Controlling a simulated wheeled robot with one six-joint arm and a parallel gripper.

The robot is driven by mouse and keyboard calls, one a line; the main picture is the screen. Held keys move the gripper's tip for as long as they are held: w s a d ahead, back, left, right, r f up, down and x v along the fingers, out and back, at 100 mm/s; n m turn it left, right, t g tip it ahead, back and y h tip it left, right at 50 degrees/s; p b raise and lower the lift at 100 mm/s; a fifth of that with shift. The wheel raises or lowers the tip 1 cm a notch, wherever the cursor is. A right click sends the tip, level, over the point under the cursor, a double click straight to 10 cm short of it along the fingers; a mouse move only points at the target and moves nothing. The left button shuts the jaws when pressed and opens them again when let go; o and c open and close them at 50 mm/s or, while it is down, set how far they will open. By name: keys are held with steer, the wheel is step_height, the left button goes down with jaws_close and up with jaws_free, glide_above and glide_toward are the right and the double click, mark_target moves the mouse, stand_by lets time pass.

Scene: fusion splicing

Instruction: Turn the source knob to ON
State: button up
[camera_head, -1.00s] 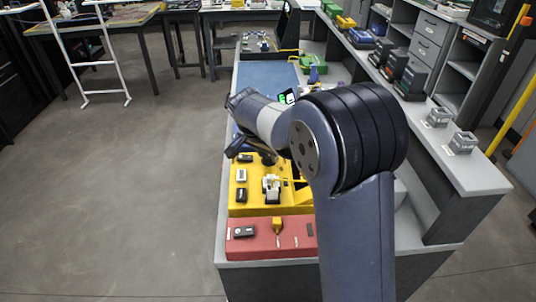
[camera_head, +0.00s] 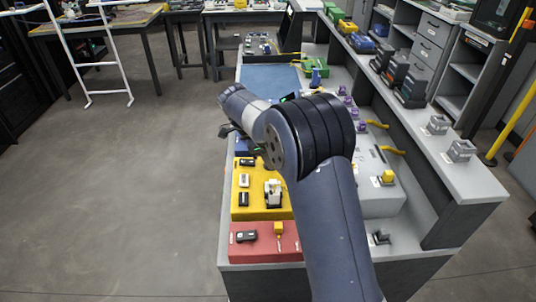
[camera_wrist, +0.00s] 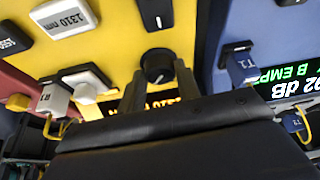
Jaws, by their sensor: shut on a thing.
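The source knob (camera_wrist: 158,66) is a round black knob with a pale mark, on the yellow panel (camera_wrist: 120,45) in the wrist view. My gripper (camera_wrist: 158,84) is shut on it, with one finger on each side. A lit yellow display is partly hidden behind my fingers. In the head view the yellow panel (camera_head: 243,207) lies beyond a red one, and my arm hides the knob and the fingertips.
A blue T1 connector (camera_wrist: 238,62) stands on the blue panel at right. The red panel (camera_head: 262,254) is nearest in the head view.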

steer(key=shift+m, duration=0.7)
steer(key=o, duration=1)
steer(key=shift+r, duration=0.1)
steer(key=p+v, duration=0.1)
steer(key=v, duration=0.9)
steer(key=shift+w+a+r, duration=0.15)
steer(key=shift+w+r, duration=0.05)
steer(key=shift+r, duration=0.1)
steer(key=x, duration=1.1)
steer(key=shift+s+b, duration=0.15)
steer(key=shift+b, duration=0.25)
steer(key=shift+n, duration=0.3)
